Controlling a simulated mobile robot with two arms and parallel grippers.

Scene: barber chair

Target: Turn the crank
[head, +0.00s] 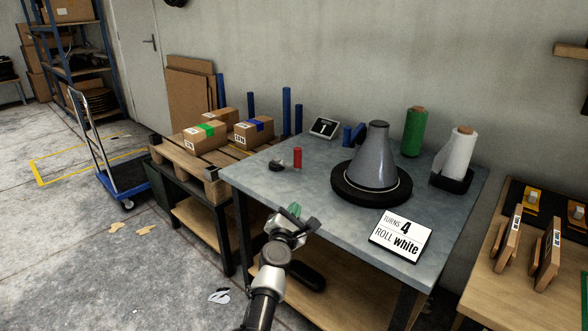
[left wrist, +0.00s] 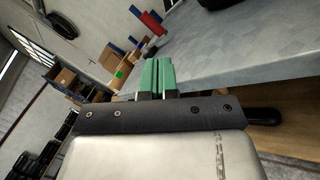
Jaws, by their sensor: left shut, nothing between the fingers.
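A grey cone (head: 374,160) stands on a black round base (head: 371,196) on the grey table. A short upright red cylinder (head: 297,157), possibly the crank's handle, stands near the table's left back edge. A small dark piece (head: 277,165) lies to its left; I cannot tell whether they are joined. The red piece also shows in the left wrist view (left wrist: 151,21). My left gripper (head: 294,210), with green fingertips, is shut and empty by the table's front left edge, apart from the red piece. Its fingers also show in the left wrist view (left wrist: 158,77). My right gripper is in neither view.
A card (head: 401,236) reads "TURNS 4 ROLL white". A small display (head: 324,127) shows 1. A green roll (head: 414,131) and a white roll (head: 458,155) stand at the back right. Boxes (head: 204,136) sit on a pallet to the left. The table's front left is clear.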

